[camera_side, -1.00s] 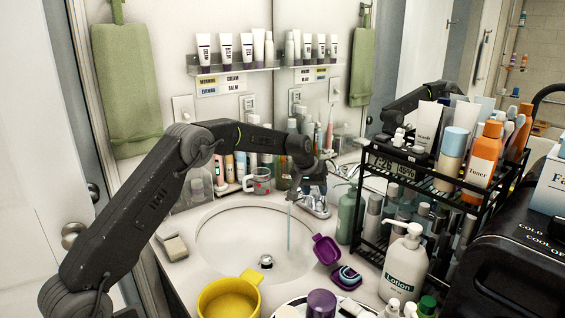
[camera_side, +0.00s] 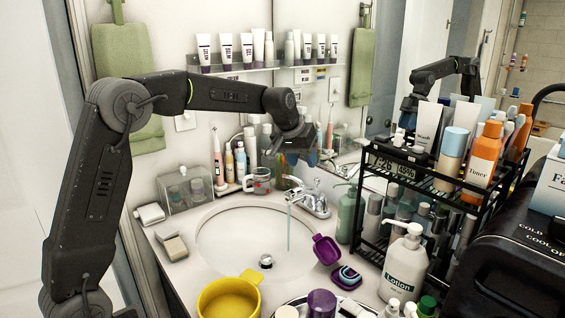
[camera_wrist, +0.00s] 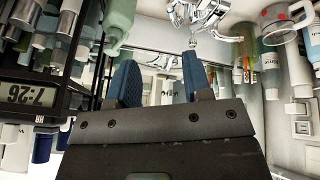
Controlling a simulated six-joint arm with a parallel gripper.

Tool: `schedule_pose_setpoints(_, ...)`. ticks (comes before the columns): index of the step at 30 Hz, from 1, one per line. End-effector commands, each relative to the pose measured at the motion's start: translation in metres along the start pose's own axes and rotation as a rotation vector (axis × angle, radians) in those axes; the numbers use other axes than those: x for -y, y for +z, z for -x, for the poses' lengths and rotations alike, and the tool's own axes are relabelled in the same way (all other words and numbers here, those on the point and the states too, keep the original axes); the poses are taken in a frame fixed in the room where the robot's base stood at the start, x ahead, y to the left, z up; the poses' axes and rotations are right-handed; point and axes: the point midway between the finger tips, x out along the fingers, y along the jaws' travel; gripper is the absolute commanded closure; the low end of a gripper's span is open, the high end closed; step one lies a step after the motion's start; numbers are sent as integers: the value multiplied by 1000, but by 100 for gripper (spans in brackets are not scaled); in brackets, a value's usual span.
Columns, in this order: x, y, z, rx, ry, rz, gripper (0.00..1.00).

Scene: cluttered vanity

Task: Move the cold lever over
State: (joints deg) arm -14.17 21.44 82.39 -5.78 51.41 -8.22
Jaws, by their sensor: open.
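The chrome faucet (camera_side: 314,203) stands at the back of the white sink, with a thin stream of water (camera_side: 289,235) falling from its spout. Chrome handle parts show above its body, but I cannot tell which lever is the cold one. In the wrist view the faucet (camera_wrist: 198,14) is at the top edge, partly cut off and appearing upside down. My gripper (camera_side: 311,158) is above and behind the faucet, apart from it. In the wrist view its two blue fingers (camera_wrist: 160,78) are spread with nothing between them.
A glass cup (camera_side: 258,181) and several bottles stand left of the faucet. A black wire rack (camera_side: 440,192) crowded with bottles is on the right. A yellow bowl (camera_side: 213,302), purple case (camera_side: 327,249) and lotion bottle (camera_side: 403,268) are in front. The sink basin (camera_side: 230,240) is clear.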

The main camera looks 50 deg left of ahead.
Motion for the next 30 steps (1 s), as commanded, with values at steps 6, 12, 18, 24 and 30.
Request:
schedule_pose_setpoints(6, -9, 28, 32, -6, 5, -48, 55)
schedule_pose_setpoints(12, -14, 57, 56, -9, 7, -90, 55)
schedule_pose_setpoints(18, -17, 82, 74, -11, 10, -125, 55)
schedule_pose_setpoints(24, -18, 96, 82, -12, 11, -144, 55)
schedule_pose_setpoints(30, -18, 99, 83, -12, 12, -148, 55)
